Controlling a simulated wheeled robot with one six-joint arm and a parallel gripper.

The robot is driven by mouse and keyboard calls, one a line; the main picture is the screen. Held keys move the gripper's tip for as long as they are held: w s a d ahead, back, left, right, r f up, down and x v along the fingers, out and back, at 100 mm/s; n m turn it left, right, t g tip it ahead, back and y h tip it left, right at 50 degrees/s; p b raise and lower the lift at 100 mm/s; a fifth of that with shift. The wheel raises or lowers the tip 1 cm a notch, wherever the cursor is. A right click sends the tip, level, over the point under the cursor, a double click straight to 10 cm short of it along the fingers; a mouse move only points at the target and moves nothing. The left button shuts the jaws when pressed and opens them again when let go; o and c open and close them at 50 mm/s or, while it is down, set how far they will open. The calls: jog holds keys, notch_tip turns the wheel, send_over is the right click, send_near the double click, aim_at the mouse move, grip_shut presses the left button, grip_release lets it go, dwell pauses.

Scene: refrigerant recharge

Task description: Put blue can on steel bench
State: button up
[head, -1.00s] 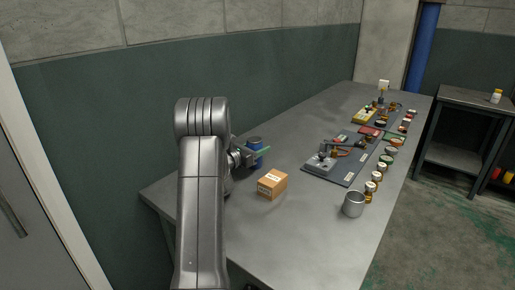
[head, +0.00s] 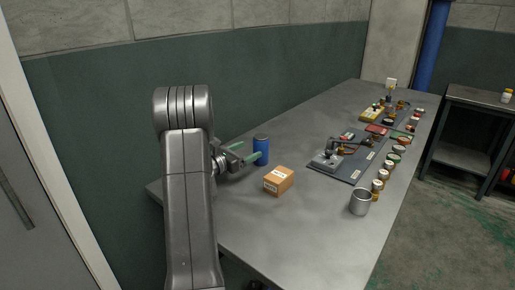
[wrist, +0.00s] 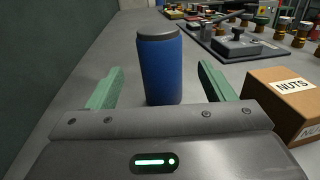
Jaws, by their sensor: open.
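The blue can (head: 261,151) stands upright on the steel bench (head: 290,234), near the wall side, and has a dark grey top. In the wrist view the blue can (wrist: 160,68) stands ahead, between the lines of my two green fingers. My gripper (head: 247,152) is open and empty, just left of the can in the head view. In the wrist view my gripper (wrist: 160,88) has its fingers apart, with a gap on each side of the can. The can's base is partly hidden by the gripper body in the wrist view.
A cardboard box labelled NUTS (head: 278,181) sits close to the can on the right. A metal cup (head: 360,202) stands near the bench's front edge. A dark board with fittings (head: 342,165) and several small jars lie further right. A side table (head: 463,157) stands beyond.

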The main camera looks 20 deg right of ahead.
jog(key=shift+v, duration=1.75)
